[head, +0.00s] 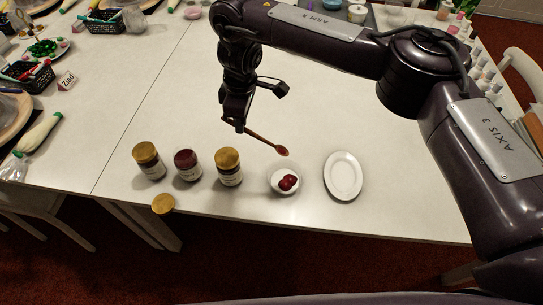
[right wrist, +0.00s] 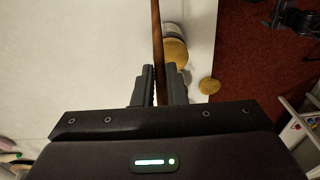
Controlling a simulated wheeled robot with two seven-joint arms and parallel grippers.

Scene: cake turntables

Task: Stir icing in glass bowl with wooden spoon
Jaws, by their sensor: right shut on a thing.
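My right gripper (head: 237,123) is shut on the wooden spoon (head: 263,138) by its handle. The spoon's reddish bowl end points right and shows just beyond the small bowl, apart from it in the picture. In the right wrist view the spoon (right wrist: 157,35) runs up from between the fingers (right wrist: 160,85). My left gripper is not in view.
A loose gold lid (head: 163,203) lies at the front edge. A white oval plate (head: 343,191) is right of the bowl. The table's middle (head: 170,105) is clear.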

